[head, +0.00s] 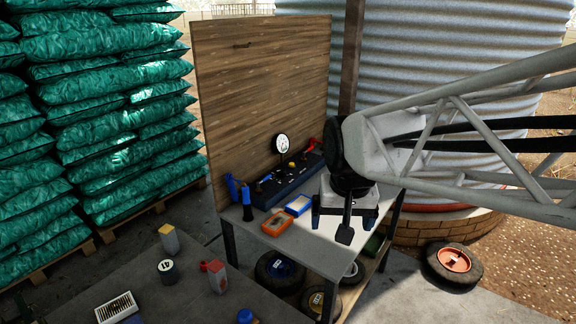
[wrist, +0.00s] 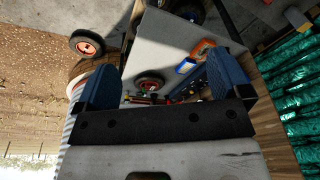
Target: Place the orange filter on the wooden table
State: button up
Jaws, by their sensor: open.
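The orange filter (head: 278,228), a flat orange-framed rectangle, lies on the grey top of the workbench (head: 318,250) with the wooden back panel, near its left front edge. It also shows in the wrist view (wrist: 203,48). A similar blue-framed filter (head: 298,205) lies just beside it, and also shows in the wrist view (wrist: 186,67). My gripper (head: 344,220) is above the bench, to the right of both filters. In the wrist view its blue fingers (wrist: 165,65) are wide apart with nothing held between them. Neither tabletop visibly looks wooden.
A dark control panel (head: 285,185) with a gauge stands along the back panel (head: 262,100); blue-handled tools (head: 240,195) are at its left. A lower grey table (head: 185,290) in front holds a white vent-like filter (head: 117,307), bottles and a can (head: 167,271). Tyres lie below and right.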

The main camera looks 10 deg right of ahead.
jog(key=s+d+f+n, duration=0.1)
jog(key=s, duration=1)
jog(key=shift+f+n+t, duration=0.2)
jog(key=shift+n+t, duration=0.1)
jog(key=shift+n, duration=0.1)
